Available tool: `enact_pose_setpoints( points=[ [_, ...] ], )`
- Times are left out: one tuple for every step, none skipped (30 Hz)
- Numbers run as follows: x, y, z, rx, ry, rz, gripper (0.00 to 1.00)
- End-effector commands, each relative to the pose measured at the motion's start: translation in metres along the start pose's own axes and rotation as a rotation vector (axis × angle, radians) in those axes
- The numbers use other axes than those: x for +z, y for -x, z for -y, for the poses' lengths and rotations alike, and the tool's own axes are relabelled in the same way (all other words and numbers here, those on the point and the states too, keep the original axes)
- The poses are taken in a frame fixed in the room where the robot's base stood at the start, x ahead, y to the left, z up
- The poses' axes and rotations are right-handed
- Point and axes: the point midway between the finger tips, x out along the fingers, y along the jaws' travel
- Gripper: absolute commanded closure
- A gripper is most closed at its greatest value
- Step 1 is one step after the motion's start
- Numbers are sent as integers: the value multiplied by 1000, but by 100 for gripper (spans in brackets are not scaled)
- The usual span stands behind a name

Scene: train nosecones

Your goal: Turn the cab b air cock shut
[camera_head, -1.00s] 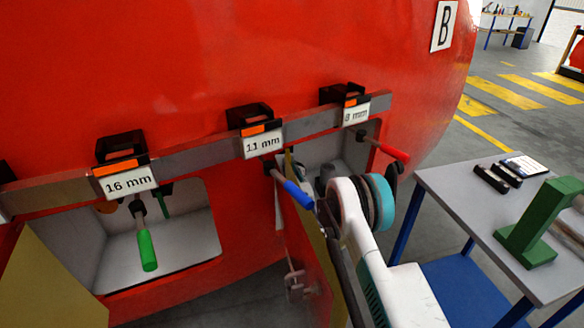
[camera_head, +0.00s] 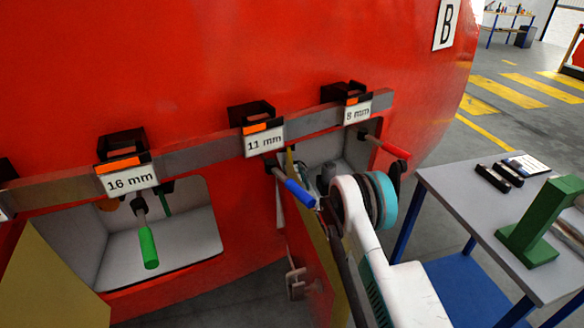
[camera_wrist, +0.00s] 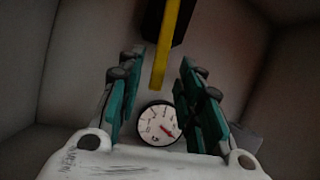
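In the wrist view, a straight yellow lever (camera_wrist: 173,35) extends from a dark body (camera_wrist: 168,18) at the top of a grey recess. I take it to be the air cock's handle; no cab label is visible there. My gripper (camera_wrist: 160,68) is open, with its teal-padded fingers on either side of the lever's lower end. Gaps show on both sides, and I see no contact. A round white gauge (camera_wrist: 158,124) with a red needle shows between the fingers below the lever. In the head view, my arm hides the gripper and lever. A "B" sign (camera_head: 446,24) is on the red nosecone (camera_head: 270,50).
Handled tools hang from a rail (camera_head: 205,152): green (camera_head: 148,247), blue (camera_head: 299,193) and red (camera_head: 396,151). An open door panel (camera_head: 306,248) stands left of my arm. A grey table (camera_head: 470,205) with a green block (camera_head: 540,220) is to the right. Recess walls surround my gripper.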

Motion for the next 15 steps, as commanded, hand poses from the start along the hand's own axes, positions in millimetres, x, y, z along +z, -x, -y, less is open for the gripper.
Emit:
enact_pose_setpoints(
  points=[
    [0,9,0,0,0,0,67],
    [0,13,0,0,0,0,67],
    [0,19,0,0,1,0,67],
    [0,22,0,0,1,0,67],
    [0,26,0,0,1,0,67],
    [0,29,0,0,2,0,67],
    [0,32,0,0,2,0,67],
    [0,34,0,0,2,0,67],
    [0,35,0,0,2,0,67],
    [0,36,0,0,2,0,67],
    [0,36,0,0,2,0,67],
    [0,37,0,0,2,0,67],
    [0,37,0,0,2,0,67],
    [0,37,0,0,2,0,67],
    [0,37,0,0,2,0,67]
  ],
)
